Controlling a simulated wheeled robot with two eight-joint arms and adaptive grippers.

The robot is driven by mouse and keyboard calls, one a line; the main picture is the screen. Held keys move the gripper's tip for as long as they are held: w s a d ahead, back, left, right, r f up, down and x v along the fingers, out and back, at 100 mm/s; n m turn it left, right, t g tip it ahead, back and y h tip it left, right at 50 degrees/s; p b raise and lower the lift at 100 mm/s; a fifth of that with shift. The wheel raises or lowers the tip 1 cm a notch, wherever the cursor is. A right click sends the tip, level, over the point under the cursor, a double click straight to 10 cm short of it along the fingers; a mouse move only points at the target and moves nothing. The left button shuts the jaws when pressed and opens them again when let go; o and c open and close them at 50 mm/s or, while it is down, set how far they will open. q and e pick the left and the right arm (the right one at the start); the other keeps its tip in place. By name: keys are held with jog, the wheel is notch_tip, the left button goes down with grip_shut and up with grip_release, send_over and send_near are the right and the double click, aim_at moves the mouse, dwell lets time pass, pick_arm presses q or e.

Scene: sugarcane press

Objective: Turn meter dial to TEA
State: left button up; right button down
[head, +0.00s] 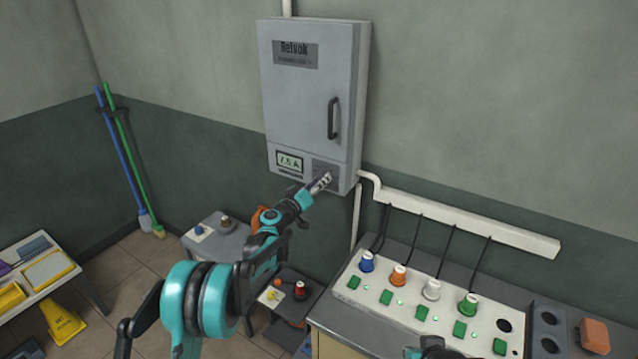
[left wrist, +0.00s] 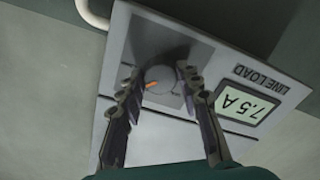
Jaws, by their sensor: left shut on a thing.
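The meter dial (left wrist: 160,79) is a round grey knob with an orange pointer mark on the lower panel of the grey wall cabinet (head: 305,90). My left gripper (head: 326,180) reaches up to that panel, and in the left wrist view its two fingers (left wrist: 158,88) are shut on the dial's sides. The orange mark faces left and slightly down in that view. The meter display (head: 290,161) reads 7.5 A and also shows in the left wrist view (left wrist: 249,105) with LINE LOAD beside it. The dial's labels are too small or hidden to read. In the head view my gripper covers the dial.
A bench (head: 360,322) at lower right carries blue, orange, white and green plugs with cables. A white conduit (head: 460,215) runs along the wall above it. Small grey cabinets stand below my left arm. A dark and teal part of mine shows at the bottom edge.

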pick_arm(q)
jog(key=shift+n, duration=0.6)
jog(key=o, duration=1.2)
jog(key=shift+c, duration=0.2)
jog(key=v, duration=1.2)
